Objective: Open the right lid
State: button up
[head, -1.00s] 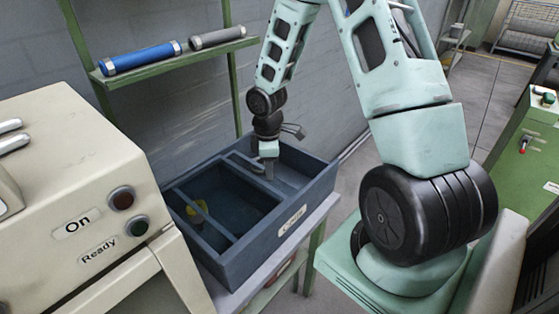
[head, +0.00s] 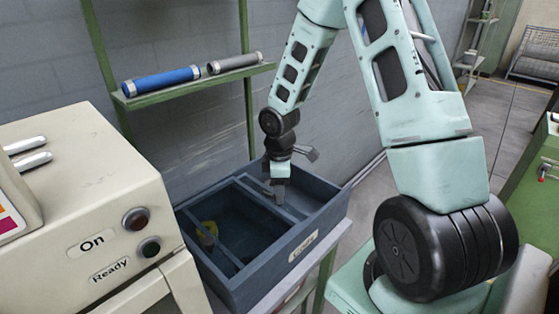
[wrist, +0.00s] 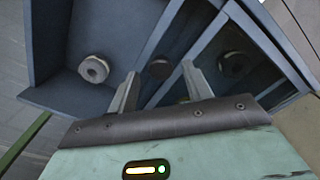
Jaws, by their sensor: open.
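My gripper (head: 279,192) points down at the dark blue crate (head: 323,232), close to its inner divider. In the wrist view its two fingers (wrist: 160,80) are apart with nothing gripped between them. The fingers are over the crate's inside, with dividers beyond them. I cannot make out a clear lid in either view. In the wrist view, round grey pieces sit in the crate, one at the left (wrist: 93,68), a darker one in the middle (wrist: 160,67) and one at the right (wrist: 235,65).
A cream machine (head: 80,180) with On and Ready buttons stands left of the crate. A green shelf (head: 190,88) behind holds a blue cylinder (head: 161,81) and a grey cylinder (head: 234,63). A green cabinet (head: 535,170) stands at right.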

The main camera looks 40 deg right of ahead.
notch_tip(320, 180, up, 16)
dwell(0.4)
jog(key=shift+a, duration=0.15)
jog(key=s+a+m, duration=0.1)
jog(key=s+a, duration=0.5)
jog(key=a, duration=0.5)
jog(key=s+a, duration=0.6)
jog(key=a, duration=0.5)
jog(key=s+a+m, duration=0.1)
jog(key=s+a, duration=0.4)
jog(key=s, duration=0.4)
jog(key=shift+s+f+y, duration=0.15)
jog(key=shift+s+y, duration=0.15)
jog(key=shift+s, duration=0.05)
jog(key=shift+a, duration=0.1)
